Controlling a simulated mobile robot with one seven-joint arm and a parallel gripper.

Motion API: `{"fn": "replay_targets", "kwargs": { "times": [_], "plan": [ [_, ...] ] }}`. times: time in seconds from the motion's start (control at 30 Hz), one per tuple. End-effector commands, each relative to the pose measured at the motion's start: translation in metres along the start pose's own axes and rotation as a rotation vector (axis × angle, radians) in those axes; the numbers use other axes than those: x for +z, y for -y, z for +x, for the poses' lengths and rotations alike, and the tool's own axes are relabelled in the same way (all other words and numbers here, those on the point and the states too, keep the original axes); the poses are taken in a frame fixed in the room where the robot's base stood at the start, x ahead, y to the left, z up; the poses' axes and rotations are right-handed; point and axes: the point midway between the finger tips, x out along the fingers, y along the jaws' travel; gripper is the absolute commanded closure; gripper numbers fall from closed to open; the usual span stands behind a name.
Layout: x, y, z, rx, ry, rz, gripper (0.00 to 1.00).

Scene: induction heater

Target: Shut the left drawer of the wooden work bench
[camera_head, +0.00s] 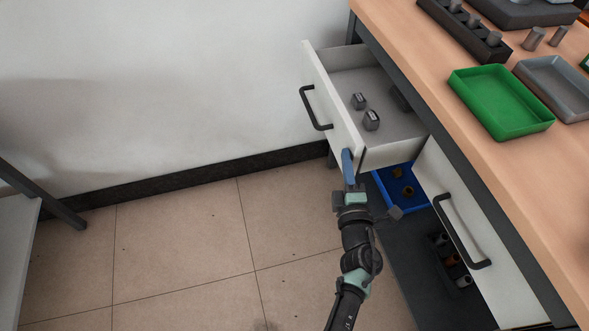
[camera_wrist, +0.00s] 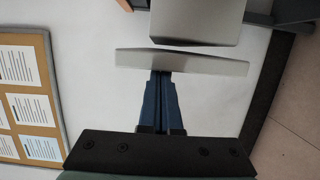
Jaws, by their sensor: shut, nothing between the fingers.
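The left drawer (camera_head: 352,157) of the wooden work bench (camera_head: 440,90) stands open, with a white front, a black handle (camera_head: 313,108) and a grey inside. Several small metal parts lie in it. My gripper (camera_head: 348,160) is shut and empty, its blue fingers at the near end of the drawer front. In the wrist view, the fingertips (camera_wrist: 162,76) meet the edge of the drawer front (camera_wrist: 190,63) or lie very close to it; I cannot tell whether they touch. The drawer body (camera_wrist: 197,18) shows beyond the front.
A second drawer front (camera_head: 470,240) to the right looks closed. Below are a blue bin (camera_head: 405,197) and a dark lower shelf (camera_head: 415,265). A green tray (camera_head: 500,100) and grey tray (camera_head: 560,85) sit on the bench top. The tiled floor (camera_head: 180,250) at left is clear.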

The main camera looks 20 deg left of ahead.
Motion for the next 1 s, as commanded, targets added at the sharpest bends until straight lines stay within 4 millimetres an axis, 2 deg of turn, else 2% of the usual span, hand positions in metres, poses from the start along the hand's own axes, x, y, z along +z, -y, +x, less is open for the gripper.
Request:
{"fn": "replay_targets", "kwargs": {
  "times": [0.03, 0.1, 0.3, 0.4, 0.63, 1.0],
  "plan": [
    [0.017, 0.0, 0.004, 0.002, 0.008, -0.002, 1.0],
    [0.032, 0.001, 0.007, 0.002, 0.008, -0.002, 1.0],
    [0.068, 0.002, 0.016, 0.002, 0.006, -0.002, 1.0],
    [0.079, 0.002, 0.019, 0.002, 0.004, -0.001, 1.0],
    [0.092, 0.001, 0.023, 0.0, 0.001, 0.0, 1.0],
    [0.093, 0.0, 0.024, 0.001, 0.0, -0.001, 1.0]
  ]
}}
